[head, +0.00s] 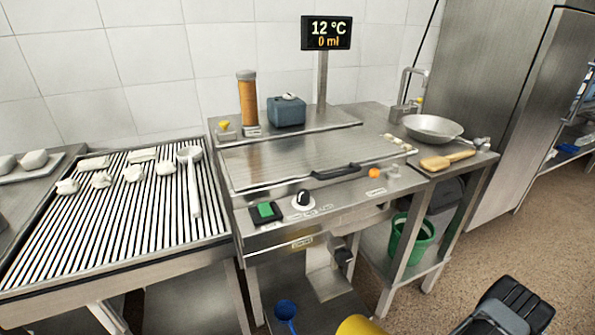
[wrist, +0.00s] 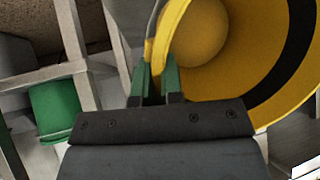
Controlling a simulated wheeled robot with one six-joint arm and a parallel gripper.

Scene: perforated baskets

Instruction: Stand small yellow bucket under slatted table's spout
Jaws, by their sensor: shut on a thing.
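The small yellow bucket (wrist: 250,25) fills the upper right of the wrist view, its open mouth towards the camera and a dark band inside. My gripper (wrist: 157,75) has green fingers shut on the bucket's rim. In the head view only a yellow piece of the bucket (head: 360,326) shows at the bottom edge; the fingers are out of that picture. The slatted table (head: 110,235) stands at the left, with dark and light slats, pale lumps and a white ladle on it. I cannot make out its spout.
A steel workstation (head: 300,215) with a lidded vat stands right of the slatted table. A green bucket (head: 411,238) sits on its low shelf, and shows in the wrist view (wrist: 62,108). A blue ladle-like thing (head: 286,309) is low in front.

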